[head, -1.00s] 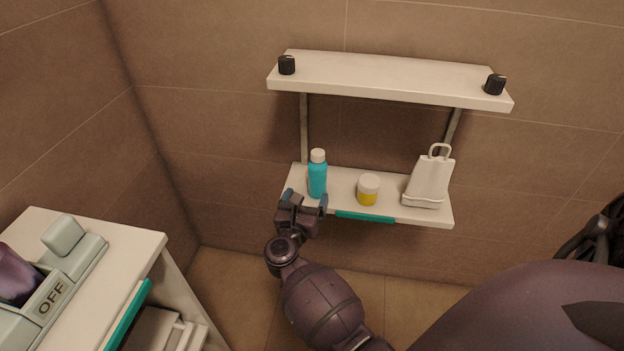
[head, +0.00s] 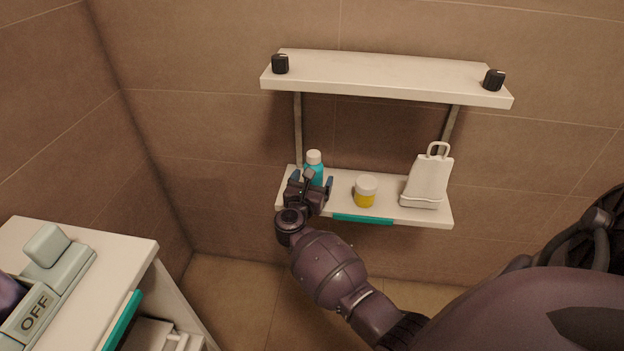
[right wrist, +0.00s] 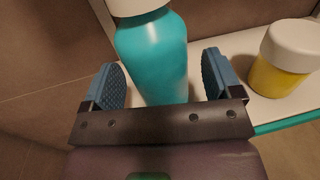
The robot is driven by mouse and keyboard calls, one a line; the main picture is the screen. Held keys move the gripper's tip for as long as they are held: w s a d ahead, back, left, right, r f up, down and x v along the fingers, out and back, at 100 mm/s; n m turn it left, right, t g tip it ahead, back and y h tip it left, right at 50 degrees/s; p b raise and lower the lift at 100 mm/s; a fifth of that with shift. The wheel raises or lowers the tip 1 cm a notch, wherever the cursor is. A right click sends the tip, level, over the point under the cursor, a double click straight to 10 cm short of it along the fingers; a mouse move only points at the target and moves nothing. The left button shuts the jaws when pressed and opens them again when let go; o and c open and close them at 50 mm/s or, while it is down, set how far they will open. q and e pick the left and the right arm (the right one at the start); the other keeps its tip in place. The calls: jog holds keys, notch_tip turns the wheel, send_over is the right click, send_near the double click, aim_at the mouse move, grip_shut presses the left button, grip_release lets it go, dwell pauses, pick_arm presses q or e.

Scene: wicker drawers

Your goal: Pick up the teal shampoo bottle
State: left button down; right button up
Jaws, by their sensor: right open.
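The teal shampoo bottle (head: 314,167) with a white cap stands upright at the left end of the lower wall shelf (head: 347,206). In the head view my right gripper (head: 311,181) is in front of it and hides its lower part. In the right wrist view the bottle (right wrist: 155,55) stands between the two blue finger pads of my open right gripper (right wrist: 160,82). Gaps show on both sides, wider on the right, so the gripper is not holding it. My left gripper is not in view.
A yellow jar with a white lid (head: 366,191) stands right of the bottle, also in the right wrist view (right wrist: 285,60). A white bag-shaped item (head: 428,180) stands farther right. An upper shelf (head: 385,77) hangs above. A white cabinet (head: 110,262) stands lower left.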

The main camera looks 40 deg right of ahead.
jog(key=shift+w+d+r, duration=0.1)
jog(key=shift+w+d, duration=0.25)
jog(key=shift+d, duration=0.2)
jog(key=c, duration=1.1)
